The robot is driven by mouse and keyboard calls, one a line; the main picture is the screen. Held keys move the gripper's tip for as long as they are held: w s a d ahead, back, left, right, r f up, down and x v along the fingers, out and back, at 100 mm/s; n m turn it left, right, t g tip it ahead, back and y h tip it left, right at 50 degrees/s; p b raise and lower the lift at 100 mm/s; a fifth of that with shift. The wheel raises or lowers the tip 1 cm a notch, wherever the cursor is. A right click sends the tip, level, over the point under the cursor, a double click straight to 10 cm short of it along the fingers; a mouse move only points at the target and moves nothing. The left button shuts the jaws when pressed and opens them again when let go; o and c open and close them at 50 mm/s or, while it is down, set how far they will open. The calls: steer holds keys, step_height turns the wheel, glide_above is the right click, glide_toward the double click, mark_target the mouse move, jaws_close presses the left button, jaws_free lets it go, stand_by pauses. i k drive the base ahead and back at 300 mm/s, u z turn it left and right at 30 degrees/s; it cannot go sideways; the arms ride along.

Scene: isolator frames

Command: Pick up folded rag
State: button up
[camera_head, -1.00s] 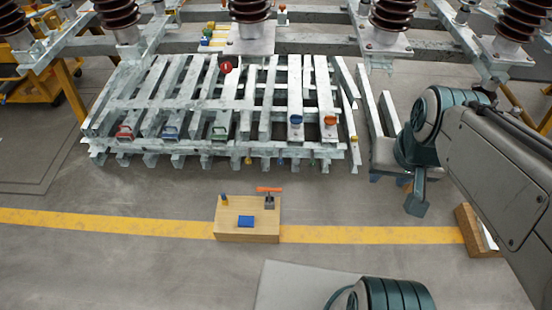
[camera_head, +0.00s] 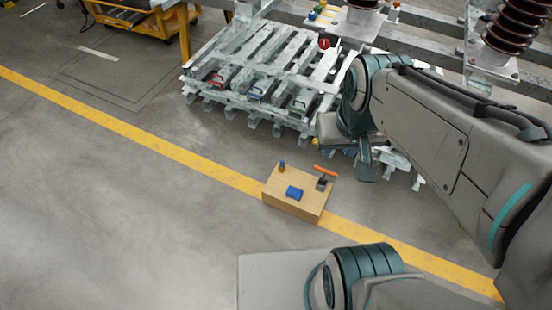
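A small blue folded rag (camera_head: 294,193) lies on top of a wooden box (camera_head: 292,208) that stands on the floor across the yellow line. Beside it on the box are an orange-handled clamp-like tool (camera_head: 323,177) and a small dark blue and yellow item (camera_head: 282,167). My gripper (camera_head: 367,169) hangs at the end of my arm, above and to the right of the box in the picture, apart from the rag. Its fingers are too small and dark to tell open from shut. I see nothing held in it.
A galvanised steel lattice (camera_head: 262,68) with several coloured clamps lies behind the box, partly hidden by my arm. Brown insulators (camera_head: 515,30) stand on a steel frame at the upper right. A yellow cart (camera_head: 145,22) is at the upper left. The floor left of the box is clear.

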mark_target(295, 194)
steer(key=u, duration=1.5)
steer(key=i, duration=2.2)
steer(key=z, duration=3.7)
